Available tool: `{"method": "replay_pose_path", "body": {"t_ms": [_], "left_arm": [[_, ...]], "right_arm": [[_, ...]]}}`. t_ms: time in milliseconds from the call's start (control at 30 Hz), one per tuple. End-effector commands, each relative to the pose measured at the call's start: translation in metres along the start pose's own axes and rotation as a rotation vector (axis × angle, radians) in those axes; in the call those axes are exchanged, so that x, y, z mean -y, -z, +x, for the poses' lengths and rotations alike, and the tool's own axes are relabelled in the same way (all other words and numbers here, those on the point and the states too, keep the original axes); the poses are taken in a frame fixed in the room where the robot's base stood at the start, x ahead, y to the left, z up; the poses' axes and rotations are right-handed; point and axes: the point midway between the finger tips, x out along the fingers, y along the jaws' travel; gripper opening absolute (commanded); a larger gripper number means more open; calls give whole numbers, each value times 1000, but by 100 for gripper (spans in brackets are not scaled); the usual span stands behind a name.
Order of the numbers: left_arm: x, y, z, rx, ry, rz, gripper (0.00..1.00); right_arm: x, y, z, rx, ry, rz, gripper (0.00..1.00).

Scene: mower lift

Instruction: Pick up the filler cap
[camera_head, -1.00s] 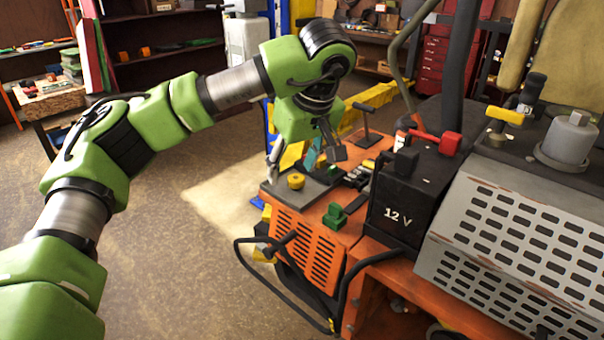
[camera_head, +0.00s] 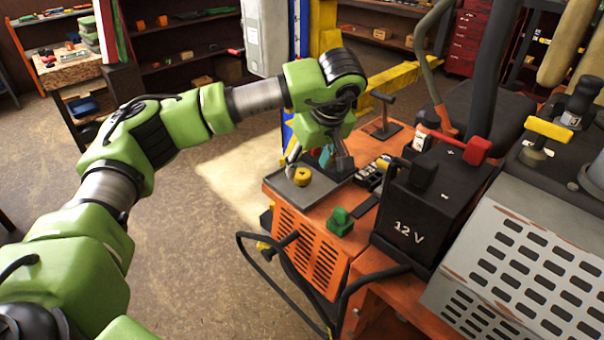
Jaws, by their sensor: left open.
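A small round yellow filler cap (camera_head: 302,176) sits on a dark grey tray (camera_head: 288,191) at the left end of the orange mower body. My left gripper (camera_head: 317,162) is over the tray, pointing down, with its fingers spread apart. One finger shows just behind and left of the cap, the other to its right. The gripper appears empty, and I cannot tell whether a finger touches the cap. A teal piece (camera_head: 326,156) shows between the fingers. My right gripper is not in view.
A green block (camera_head: 338,220) stands on the orange deck (camera_head: 318,212) in front of the tray. A black 12 V battery (camera_head: 420,215) with a red terminal stands to the right. A black T-handle (camera_head: 384,115) rises behind. Black cables loop at the front.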

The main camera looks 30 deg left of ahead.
Motion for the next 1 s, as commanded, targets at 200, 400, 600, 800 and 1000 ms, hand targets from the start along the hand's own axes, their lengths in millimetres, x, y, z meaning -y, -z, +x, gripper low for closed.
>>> {"method": "replay_pose_path", "body": {"t_ms": [200,400,600,800,1000], "left_arm": [[1,4,14,1,4,-2,50],[0,8,43,1,4,1,50],[0,7,56,-1,0,0,50],[-1,7,56,-1,-1,0,42],[-1,7,56,-1,-1,0,14]], "right_arm": [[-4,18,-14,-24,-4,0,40],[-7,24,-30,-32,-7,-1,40],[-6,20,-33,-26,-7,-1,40],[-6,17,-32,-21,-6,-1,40],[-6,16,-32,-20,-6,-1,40]]}}
